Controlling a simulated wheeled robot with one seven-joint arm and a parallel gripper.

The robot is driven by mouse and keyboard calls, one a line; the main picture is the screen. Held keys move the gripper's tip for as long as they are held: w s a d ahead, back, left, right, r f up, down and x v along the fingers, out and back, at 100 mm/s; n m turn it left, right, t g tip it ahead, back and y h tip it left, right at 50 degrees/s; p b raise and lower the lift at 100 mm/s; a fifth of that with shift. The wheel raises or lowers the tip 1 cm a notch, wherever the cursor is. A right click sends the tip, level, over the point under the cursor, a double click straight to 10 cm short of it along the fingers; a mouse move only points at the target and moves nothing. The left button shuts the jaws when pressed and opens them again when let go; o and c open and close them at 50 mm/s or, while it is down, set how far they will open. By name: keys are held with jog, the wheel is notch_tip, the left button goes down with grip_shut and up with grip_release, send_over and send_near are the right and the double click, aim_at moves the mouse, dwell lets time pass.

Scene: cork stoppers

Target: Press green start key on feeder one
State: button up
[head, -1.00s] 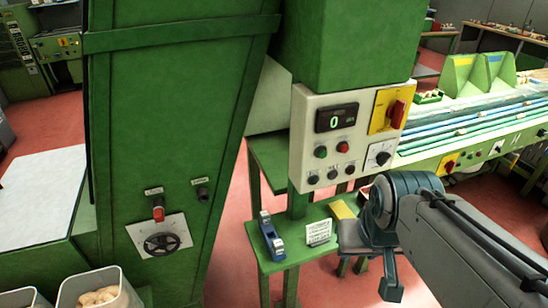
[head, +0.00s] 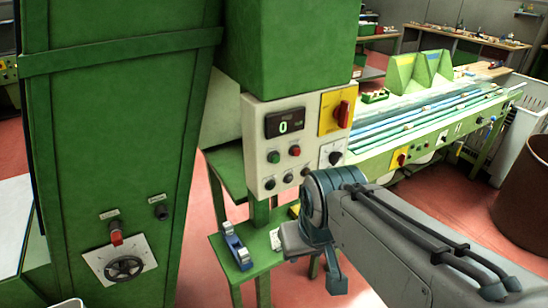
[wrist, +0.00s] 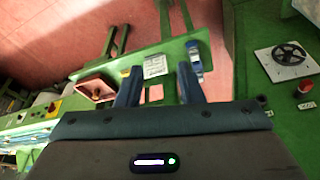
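The control box (head: 255,178) has a cream front plate under a green column in the head view. Its green key (head: 273,157) sits left of a red key (head: 294,150), below a display (head: 286,122) reading 0. A row of small dark buttons lies below. My gripper (head: 318,262) is in front of and below the box's lower right, apart from the green key. In the wrist view my gripper (wrist: 158,88) has its two fingers spread, with nothing between them. I cannot make out the green key in the wrist view.
A yellow plate with a red rotary switch (head: 343,113) and a black knob (head: 335,157) sit right of the keys. A low green shelf (head: 225,262) holds a blue tape dispenser (head: 238,250). A green cabinet (head: 110,130) stands left, a conveyor (head: 430,125) right.

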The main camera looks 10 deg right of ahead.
grip_shut()
dwell(1.5)
